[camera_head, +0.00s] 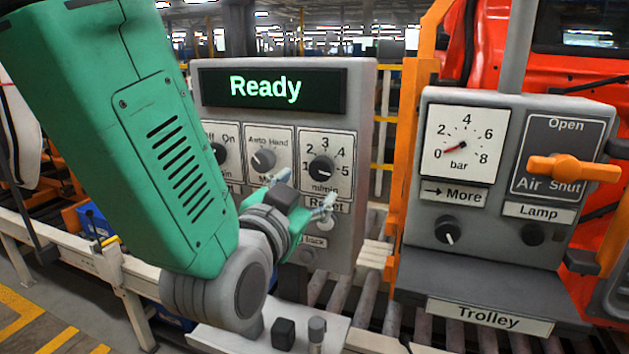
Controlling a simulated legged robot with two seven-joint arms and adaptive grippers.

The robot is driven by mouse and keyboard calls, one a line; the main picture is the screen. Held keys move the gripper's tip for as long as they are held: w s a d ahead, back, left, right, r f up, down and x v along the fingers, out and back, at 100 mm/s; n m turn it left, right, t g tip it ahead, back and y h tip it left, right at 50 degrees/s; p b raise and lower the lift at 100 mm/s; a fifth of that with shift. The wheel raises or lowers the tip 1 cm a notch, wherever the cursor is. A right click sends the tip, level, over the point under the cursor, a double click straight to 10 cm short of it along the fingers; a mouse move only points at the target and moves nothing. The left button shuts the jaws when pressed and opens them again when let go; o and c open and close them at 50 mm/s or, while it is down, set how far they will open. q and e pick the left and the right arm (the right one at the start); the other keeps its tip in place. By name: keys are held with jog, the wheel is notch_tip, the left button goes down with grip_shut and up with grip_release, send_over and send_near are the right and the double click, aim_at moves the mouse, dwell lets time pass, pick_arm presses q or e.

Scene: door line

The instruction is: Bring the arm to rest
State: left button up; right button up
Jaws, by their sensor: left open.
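My left arm is green with grey joints and fills the left part of the head view. My left gripper (304,192) is small in view, open, with its two fingertips apart in front of the lower part of the grey control panel (362,110). Nothing shows between the fingertips. I cannot tell whether they touch the panel. The panel's display (268,88) reads "Ready" in green. A knob (321,169) marked "nl/min" shows just above the fingers, and the arm hides the panel's left part. My right gripper is not in view.
A grey trolley box (480,282) stands at the right, with a pressure gauge (464,143) near 0 and an orange air handle (573,168) lying sideways. An orange post (404,150) stands between panel and box. Rollers (366,300) run below. A red car body (590,85) is behind.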

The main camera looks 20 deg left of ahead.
pick_arm(q)
jog(key=shift+s, duration=0.35)
